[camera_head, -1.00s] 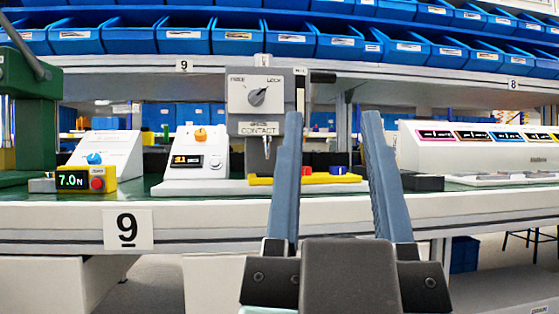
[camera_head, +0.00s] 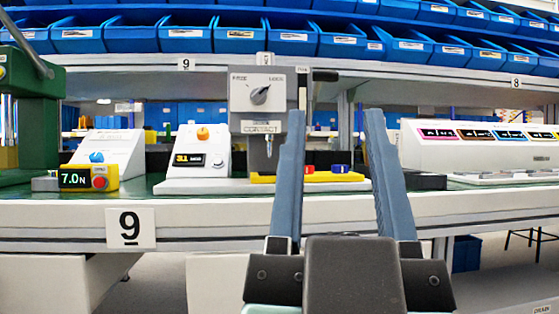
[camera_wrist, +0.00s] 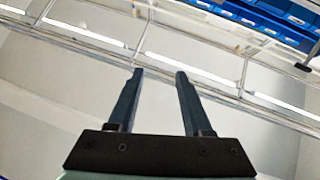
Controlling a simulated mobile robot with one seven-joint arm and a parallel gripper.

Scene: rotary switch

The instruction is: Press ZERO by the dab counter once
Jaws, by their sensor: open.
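A white sloped box (camera_head: 206,174) with an orange knob (camera_head: 203,133) and a small lit number display (camera_head: 188,160) stands left of centre on the bench. Small marks beside its display are too small to read. A yellow unit (camera_head: 89,178) with a "7.0 N" display and a red round button (camera_head: 100,183) sits further left. I cannot read a ZERO label, so I cannot tell which of these is the dab counter. My gripper (camera_head: 333,112) is open and empty in front of the bench, right of both units. In the wrist view, my gripper (camera_wrist: 159,72) points toward the ceiling lights.
A green stand (camera_head: 38,120) is at far left; a white panel (camera_head: 425,155) is at right. Blue bins (camera_head: 240,38) line the shelf above.

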